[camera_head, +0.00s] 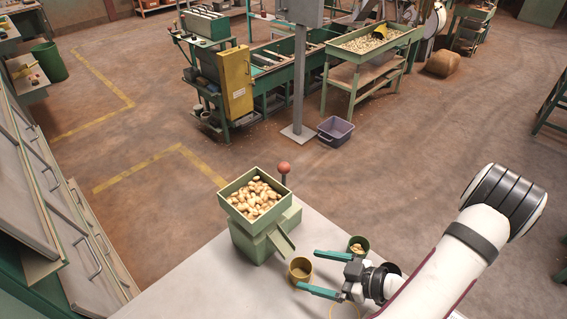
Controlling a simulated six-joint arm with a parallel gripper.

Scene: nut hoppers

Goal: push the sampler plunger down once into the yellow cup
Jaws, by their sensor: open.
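The sampler (262,238) is a green box with a hopper full of light nuts (257,198) on top. It stands on a pale table. Its plunger (284,170) has a red-brown ball knob on a short dark stem behind the hopper's right corner, and the knob is raised. A chute (282,244) slopes down to the right toward the yellow cup (300,269), whose inside looks empty. A dark green cup (358,244) holding some nuts stands further right. My gripper (317,272) is open and empty, its teal fingers spread on either side of the yellow cup's right, apart from the plunger.
The pale table (190,285) is bare left of the sampler. A thin yellowish ring shape (343,307) shows beneath my gripper. Green cabinets stand at the left. A purple bin (335,131) and green machines are on the floor far behind.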

